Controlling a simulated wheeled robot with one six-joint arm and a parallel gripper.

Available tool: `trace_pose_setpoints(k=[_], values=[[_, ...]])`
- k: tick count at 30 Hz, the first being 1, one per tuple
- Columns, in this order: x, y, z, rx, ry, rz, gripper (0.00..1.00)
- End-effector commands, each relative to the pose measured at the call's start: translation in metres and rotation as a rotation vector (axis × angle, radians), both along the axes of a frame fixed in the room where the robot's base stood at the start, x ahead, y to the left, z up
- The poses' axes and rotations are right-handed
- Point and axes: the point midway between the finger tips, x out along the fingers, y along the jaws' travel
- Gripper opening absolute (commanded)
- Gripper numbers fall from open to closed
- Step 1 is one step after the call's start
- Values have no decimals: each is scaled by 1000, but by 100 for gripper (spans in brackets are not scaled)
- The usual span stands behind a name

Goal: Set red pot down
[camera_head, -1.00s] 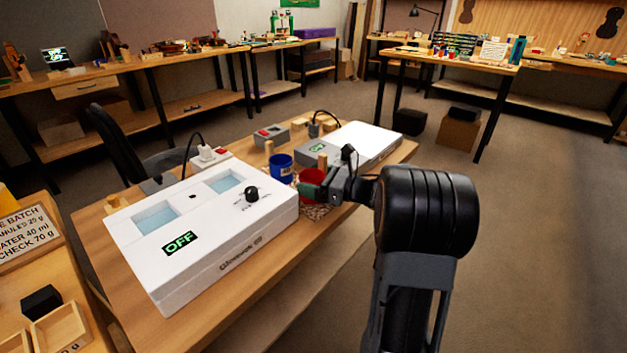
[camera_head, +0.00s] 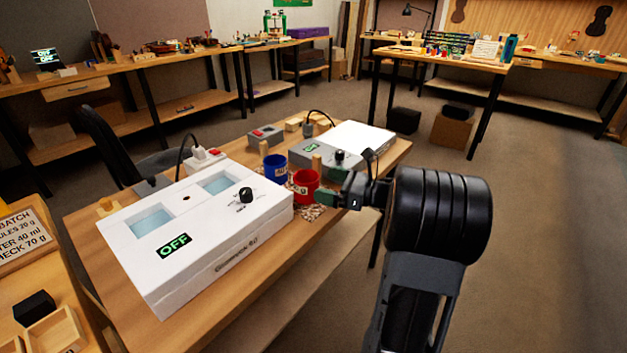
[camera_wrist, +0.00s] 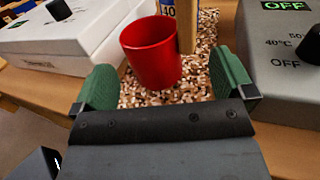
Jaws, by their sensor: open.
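The red pot (camera_head: 305,186) stands upright on a speckled granule-like patch (camera_wrist: 192,87) on the bench, beside the blue pot (camera_head: 275,167). In the wrist view the red pot (camera_wrist: 151,54) is just ahead of my gripper (camera_wrist: 166,88), between the lines of its two green fingers. The fingers are spread wide, with a clear gap on each side of the pot, so nothing is held. In the head view my gripper (camera_head: 325,192) is just right of the pot. The blue pot is mostly hidden in the wrist view behind a wooden post (camera_wrist: 187,25).
A white two-basin unit (camera_head: 195,235) reading OFF stands left of the pots. A grey unit with a knob (camera_head: 328,155) stands behind and right. The pots sit in the narrow space between them.

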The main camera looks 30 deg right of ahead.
Motion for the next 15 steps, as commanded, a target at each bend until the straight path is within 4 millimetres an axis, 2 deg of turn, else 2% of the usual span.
trace_pose_setpoints(k=[6, 15], values=[[-27, -25, 0, 0, 0, -2, 100], [-42, -39, 0, 1, 1, 0, 100]])
